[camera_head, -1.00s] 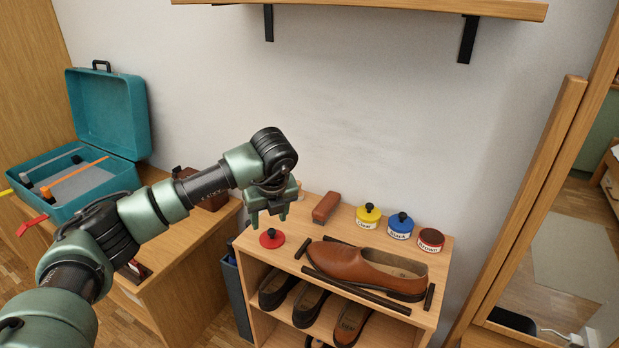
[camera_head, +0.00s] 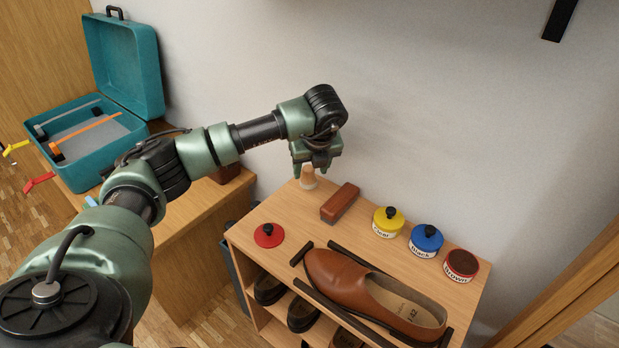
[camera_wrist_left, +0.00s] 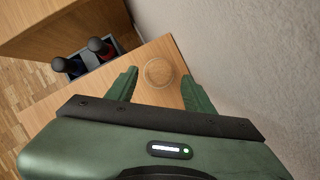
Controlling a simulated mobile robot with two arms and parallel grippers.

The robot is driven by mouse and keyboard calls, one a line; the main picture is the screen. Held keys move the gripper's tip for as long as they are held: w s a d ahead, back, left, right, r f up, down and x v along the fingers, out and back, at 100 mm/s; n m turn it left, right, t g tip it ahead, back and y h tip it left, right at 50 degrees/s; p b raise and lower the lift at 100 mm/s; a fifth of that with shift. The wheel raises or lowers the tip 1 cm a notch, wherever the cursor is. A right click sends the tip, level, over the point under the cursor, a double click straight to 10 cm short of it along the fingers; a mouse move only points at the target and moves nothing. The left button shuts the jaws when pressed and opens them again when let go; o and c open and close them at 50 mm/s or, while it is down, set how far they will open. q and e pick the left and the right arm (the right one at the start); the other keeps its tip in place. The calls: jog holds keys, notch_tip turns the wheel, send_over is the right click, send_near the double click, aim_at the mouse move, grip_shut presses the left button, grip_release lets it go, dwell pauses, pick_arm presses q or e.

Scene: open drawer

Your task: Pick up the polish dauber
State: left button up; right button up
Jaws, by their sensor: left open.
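The polish dauber appears to be the small pale wooden piece (camera_head: 309,181) standing at the back left corner of the shelf top. In the left wrist view it shows from above as a round wooden disc (camera_wrist_left: 158,72) between the fingertips. My left gripper (camera_head: 314,168) is open and points down right over it, and its fingers hide the upper part in the head view. In the left wrist view the fingers (camera_wrist_left: 160,86) stand apart on both sides of the disc. I cannot tell whether they touch it. My right gripper is not in view.
A reddish-brown block (camera_head: 340,202) lies just right of the dauber. Yellow (camera_head: 388,222), blue (camera_head: 426,241) and open brown (camera_head: 461,266) tins stand farther right. A red lid (camera_head: 268,235) and a brown shoe (camera_head: 370,295) are nearer the front. The wall is close behind.

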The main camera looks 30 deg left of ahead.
aim_at(310, 170)
pick_arm(q)
jog(key=x, duration=0.3)
jog(key=shift+a+f, duration=0.15)
jog(key=shift+f, duration=0.1)
jog(key=c, duration=1.1)
jog(key=shift+r, duration=0.15)
